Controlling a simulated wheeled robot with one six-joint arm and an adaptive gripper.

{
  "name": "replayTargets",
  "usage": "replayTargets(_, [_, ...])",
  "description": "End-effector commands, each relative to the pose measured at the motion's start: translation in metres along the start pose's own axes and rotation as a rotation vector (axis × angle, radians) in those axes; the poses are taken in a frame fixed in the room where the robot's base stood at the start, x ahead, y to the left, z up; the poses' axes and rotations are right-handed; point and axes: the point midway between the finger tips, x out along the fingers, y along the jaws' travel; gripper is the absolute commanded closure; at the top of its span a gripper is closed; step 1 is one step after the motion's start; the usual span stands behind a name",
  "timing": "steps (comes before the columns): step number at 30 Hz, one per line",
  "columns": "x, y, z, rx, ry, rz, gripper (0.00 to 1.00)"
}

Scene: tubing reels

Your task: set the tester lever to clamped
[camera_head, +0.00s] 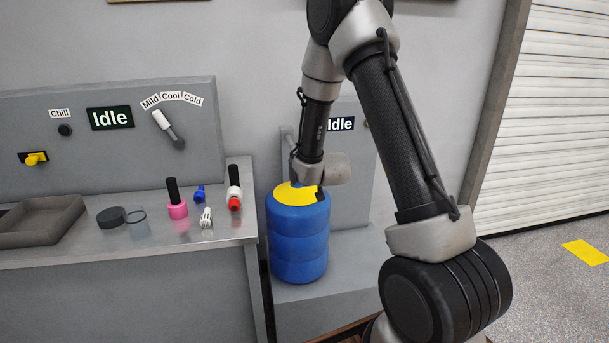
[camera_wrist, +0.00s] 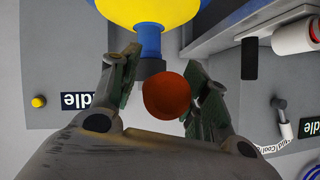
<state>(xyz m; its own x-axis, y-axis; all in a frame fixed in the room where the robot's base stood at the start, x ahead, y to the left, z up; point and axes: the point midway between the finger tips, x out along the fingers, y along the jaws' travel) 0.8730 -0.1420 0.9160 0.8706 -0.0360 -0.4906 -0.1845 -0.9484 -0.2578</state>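My gripper (camera_wrist: 162,60) is open. In the wrist view a red-orange ball (camera_wrist: 167,96) lies between its two fingers, with a gap on the left; contact on the right cannot be told. A black collar (camera_wrist: 150,67) and blue stem show just behind the ball, and I cannot tell if they join it. In the head view my gripper (camera_head: 312,172) is just above the blue drum with the yellow top (camera_head: 297,250); the ball is hidden there. A panel with an "Idle" display (camera_head: 340,124) stands behind my arm, partly covered. No clearly marked tester lever shows.
The left bench holds a tray (camera_head: 40,221), bottles (camera_head: 177,208) and small parts. The floor at right (camera_head: 540,265) is clear.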

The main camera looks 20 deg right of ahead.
Motion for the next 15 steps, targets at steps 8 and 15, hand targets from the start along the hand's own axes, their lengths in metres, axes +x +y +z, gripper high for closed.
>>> replayTargets(8, [-0.001,0.000,-0.002,0.001,0.003,0.000,0.49])
replayTargets(15, [-0.027,-0.001,-0.003,0.001,0.005,-0.001,0.49])
